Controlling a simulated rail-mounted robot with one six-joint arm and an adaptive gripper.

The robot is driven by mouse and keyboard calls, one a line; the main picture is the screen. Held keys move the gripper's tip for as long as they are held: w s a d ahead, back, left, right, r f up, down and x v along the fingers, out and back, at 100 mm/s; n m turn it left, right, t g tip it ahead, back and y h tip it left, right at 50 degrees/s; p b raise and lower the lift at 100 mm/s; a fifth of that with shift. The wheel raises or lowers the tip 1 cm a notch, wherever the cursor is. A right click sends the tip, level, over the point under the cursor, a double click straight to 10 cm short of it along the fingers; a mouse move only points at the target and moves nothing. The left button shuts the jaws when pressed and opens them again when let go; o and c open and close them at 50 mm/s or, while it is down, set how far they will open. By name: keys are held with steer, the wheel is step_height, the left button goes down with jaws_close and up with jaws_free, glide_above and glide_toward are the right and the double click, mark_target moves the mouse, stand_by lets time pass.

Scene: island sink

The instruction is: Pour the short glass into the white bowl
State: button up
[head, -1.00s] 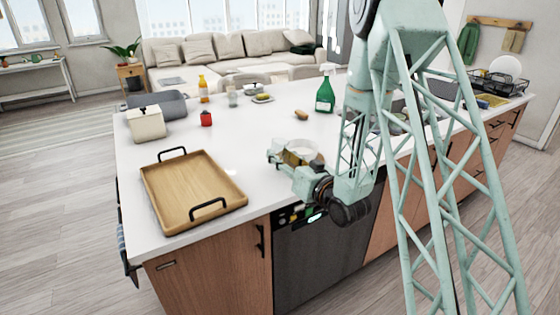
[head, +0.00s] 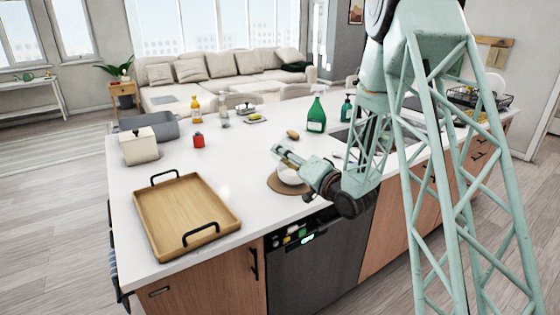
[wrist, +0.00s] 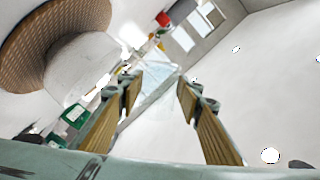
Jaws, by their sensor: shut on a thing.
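The white bowl (head: 289,177) stands on a round woven mat (head: 274,187) near the counter's front edge. In the wrist view the bowl (wrist: 80,70) and the mat (wrist: 18,45) fill the upper left. My gripper (head: 280,151) is above the far left side of the bowl in the head view. In the wrist view my gripper (wrist: 165,92) is shut on the clear short glass (wrist: 158,82), between its two wooden-looking fingers. The glass looks tilted, and its contents cannot be made out. The bowl's inside is mostly hidden.
A wooden tray (head: 187,217) with black handles lies left on the counter. A white canister (head: 139,146), a red jar (head: 198,140), a green bottle (head: 316,114) and a small brown item (head: 293,134) stand farther back. The counter between tray and bowl is clear.

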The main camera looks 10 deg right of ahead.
mark_target(287, 145)
steer(key=shift+w+d+r+m, duration=0.2)
steer(key=shift+d+r+m, duration=0.1)
steer(key=shift+r+m, duration=0.15)
steer(key=shift+r+m+p, duration=0.25)
steer(key=shift+m+p, duration=0.2)
steer(key=shift+p, duration=0.4)
steer(key=shift+d+r+m+p, duration=0.1)
steer(key=shift+r+m+p, duration=0.1)
steer(key=shift+m+p, duration=0.3)
steer(key=r+m+p, duration=0.1)
steer(key=m+p, duration=0.1)
steer(key=p, duration=0.1)
steer(key=r+m+p, duration=0.1)
steer(key=m+p, duration=0.1)
steer(key=p, duration=0.1)
steer(key=shift+w+d, duration=0.15)
steer(key=shift+d, duration=0.05)
steer(key=shift+w+d+r+m+p, duration=0.1)
steer(key=shift+d+r+m+p, duration=0.2)
steer(key=shift+m+p, duration=0.45)
steer(key=shift+w+d+r+m+p, duration=0.2)
steer(key=shift+r+m+p, duration=0.1)
steer(key=shift+m, duration=0.75)
steer(key=shift+w+d+r+m+p, duration=0.1)
steer(key=shift+d+r+m+p, duration=0.2)
steer(key=shift+m+p, duration=0.45)
steer(key=shift+m, duration=0.25)
steer(key=shift+b, duration=0.35)
